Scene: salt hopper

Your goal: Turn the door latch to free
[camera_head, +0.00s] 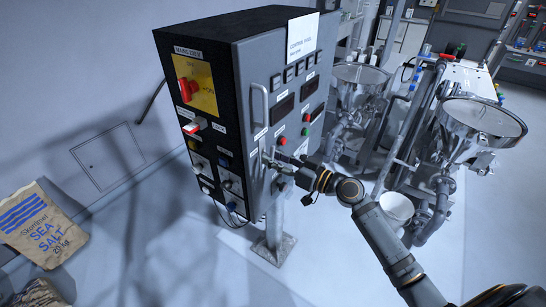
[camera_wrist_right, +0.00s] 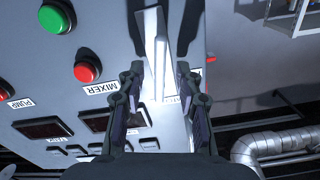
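The control cabinet (camera_head: 205,55) stands on a post, with its grey door (camera_head: 285,105) facing right. A metal latch lever (camera_head: 268,160) sits low on the door near its left edge, partly hidden by my gripper. My right gripper (camera_head: 283,164) is at this lever, reaching in from the right. In the right wrist view, the pale lever (camera_wrist_right: 154,45) runs between the two spread fingers of my right gripper (camera_wrist_right: 157,95). Gaps show on both sides of the lever, so the fingers look open around it. My left gripper is not in view.
A vertical door handle (camera_head: 259,104) is above the latch. A red isolator switch (camera_head: 187,90) is on the cabinet's left face. Steel hoppers (camera_head: 481,122) and pipes stand to the right. A sea salt bag (camera_head: 42,225) lies at the left. Floor around the post is clear.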

